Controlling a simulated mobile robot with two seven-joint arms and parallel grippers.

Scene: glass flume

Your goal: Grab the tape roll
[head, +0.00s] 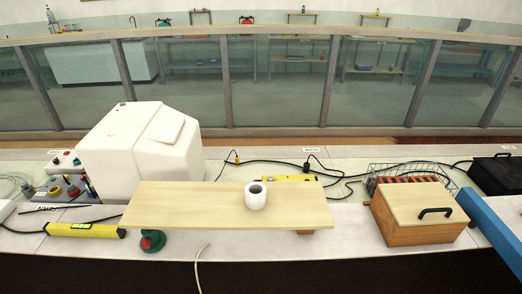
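A white tape roll (256,197) stands on end on a pale wooden board (180,205), right of the board's middle. Its dark central hole faces up. The board lies raised above the white bench, on supports mostly hidden beneath it. Neither of my grippers shows in the head view.
A white rounded machine (145,145) stands behind the board at left. A wooden box with a black handle (415,215), a wire basket (376,181) and a blue beam (490,227) are at right. A yellow level (82,230) and green-red object (152,240) lie near the front. Cables run behind.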

